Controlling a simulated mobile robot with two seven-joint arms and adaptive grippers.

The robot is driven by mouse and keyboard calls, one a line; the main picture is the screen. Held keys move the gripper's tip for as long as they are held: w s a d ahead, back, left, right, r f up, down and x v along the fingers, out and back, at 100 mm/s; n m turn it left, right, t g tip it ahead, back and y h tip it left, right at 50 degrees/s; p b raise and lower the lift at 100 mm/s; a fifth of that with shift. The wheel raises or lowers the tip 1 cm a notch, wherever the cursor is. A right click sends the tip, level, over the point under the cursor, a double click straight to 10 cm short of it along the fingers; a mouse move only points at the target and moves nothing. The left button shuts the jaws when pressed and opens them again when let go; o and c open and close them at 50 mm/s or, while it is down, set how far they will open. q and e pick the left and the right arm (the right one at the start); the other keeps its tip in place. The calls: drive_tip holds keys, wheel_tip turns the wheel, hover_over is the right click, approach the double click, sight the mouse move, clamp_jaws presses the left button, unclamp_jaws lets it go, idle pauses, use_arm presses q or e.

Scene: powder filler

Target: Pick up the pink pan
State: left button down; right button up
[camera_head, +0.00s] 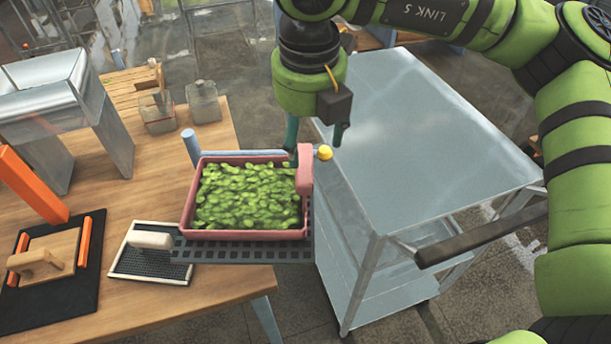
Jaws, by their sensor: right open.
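The pink pan (246,235) is a shallow rectangular tray full of green leafy pieces (245,195). It lies flat on a dark perforated rack (232,253) at the right edge of the wooden table. A thicker pink block, like a handle (304,168), stands at the pan's far right side. My right gripper (314,143) points down over that block with its teal fingers spread and open. One finger is at the block's left and the other is to its right, higher in the picture. I cannot tell whether they touch it. My left gripper is not in view.
A metal cart (430,130) stands right of the table. A yellow knob (325,152) sits by the pink block. On the wooden table (150,200) are glass jars (203,101), a metal hopper (60,110), a black mat and a white-handled tool (150,240).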

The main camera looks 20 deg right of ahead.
sight(300, 162)
drive_tip(key=shift+f, duration=0.15)
drive_tip(key=a+f+p, duration=0.1)
drive_tip(key=f+p, duration=0.1)
drive_tip(key=shift+w+a+f+p, duration=0.15)
drive_tip(key=shift+w+a+p, duration=0.05)
drive_tip(key=shift+a+p, duration=0.15)
drive_tip(key=f, duration=0.1)
drive_tip(key=f+p, duration=0.1)
drive_tip(key=f, duration=0.1)
drive_tip(key=shift+w+d+f+p, duration=0.25)
drive_tip(key=shift+d+f+p, duration=0.05)
drive_tip(key=shift+d+p, duration=0.1)
drive_tip(key=shift+f, duration=0.25)
drive_tip(key=shift+a+f, duration=0.1)
clamp_jaws()
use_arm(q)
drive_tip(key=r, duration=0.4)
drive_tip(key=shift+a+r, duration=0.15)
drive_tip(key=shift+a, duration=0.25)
